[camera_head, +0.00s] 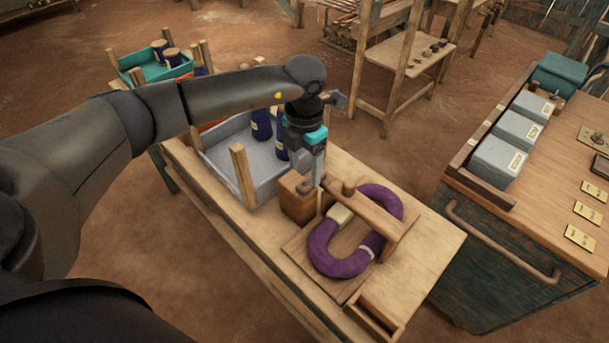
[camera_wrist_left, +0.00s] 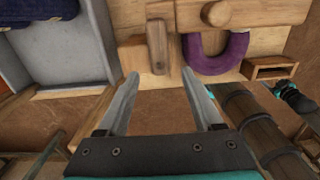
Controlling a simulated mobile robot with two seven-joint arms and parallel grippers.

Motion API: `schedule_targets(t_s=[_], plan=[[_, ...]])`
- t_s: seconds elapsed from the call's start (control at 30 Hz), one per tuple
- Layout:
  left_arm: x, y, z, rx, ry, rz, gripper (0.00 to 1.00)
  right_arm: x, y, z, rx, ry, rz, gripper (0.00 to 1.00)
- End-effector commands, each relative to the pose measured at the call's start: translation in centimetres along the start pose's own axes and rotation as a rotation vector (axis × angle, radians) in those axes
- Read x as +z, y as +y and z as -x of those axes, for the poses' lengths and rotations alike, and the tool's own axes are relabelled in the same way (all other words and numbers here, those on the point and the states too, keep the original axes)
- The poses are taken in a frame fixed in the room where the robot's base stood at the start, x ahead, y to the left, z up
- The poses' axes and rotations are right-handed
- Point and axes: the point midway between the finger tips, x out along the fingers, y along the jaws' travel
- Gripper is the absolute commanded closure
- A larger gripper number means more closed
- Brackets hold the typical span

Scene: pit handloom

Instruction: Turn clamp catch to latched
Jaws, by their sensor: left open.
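A wooden clamp bar (camera_head: 368,211) lies across a purple yarn hank (camera_head: 337,262) on a board on the bench. Beside the bar stands a wooden block (camera_head: 299,203), with the small clamp catch on top. In the left wrist view the catch (camera_wrist_left: 157,46) is an upright-looking wooden strip on the block, just beyond the fingertips. My left gripper (camera_head: 312,170) is open and empty above the block, partly hiding the catch in the head view. In the left wrist view its spread fingers (camera_wrist_left: 160,74) point at the catch, apparently without touching it.
A grey tray (camera_head: 243,184) with dark blue spools stands left of the block. A small open wooden box (camera_head: 376,318) sits at the bench's near right. A cabinet (camera_head: 520,225) with grey boxes stands right. A dark, teal-marked part in the left wrist view may be my right gripper (camera_wrist_left: 290,95).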

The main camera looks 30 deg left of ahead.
Motion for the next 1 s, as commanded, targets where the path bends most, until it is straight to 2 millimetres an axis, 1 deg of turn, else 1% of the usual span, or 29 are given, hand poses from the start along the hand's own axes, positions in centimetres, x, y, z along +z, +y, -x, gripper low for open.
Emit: schedule_targets(t_s=[0.03,0.2,0.3,0.4,0.5,0.6,1.0], plan=[[0.1,0.1,1.5,0.003,-0.005,-0.001,0.32,0.0,0.0,0.1,0.000,0.000,0.000,0.33],[0.1,0.1,5.7,0.002,-0.005,-0.001,0.32,0.0,0.0,0.1,0.000,0.000,0.000,0.33],[0.1,0.1,7.7,0.002,-0.006,0.000,0.32,0.0,0.0,0.1,0.000,0.000,0.000,0.33],[0.1,0.1,9.3,0.002,-0.004,0.000,0.32,0.0,0.0,0.1,0.000,0.000,0.000,0.33],[0.1,0.0,10.4,0.001,-0.003,0.000,0.32,0.0,0.0,0.1,0.000,0.000,0.000,0.33],[0.0,0.0,10.9,0.002,-0.001,0.000,0.32,0.0,0.0,0.1,0.000,0.000,0.000,0.33],[0.0,0.0,11.1,0.001,-0.001,0.000,0.32,0.0,0.0,0.1,0.000,0.000,0.000,0.33]])
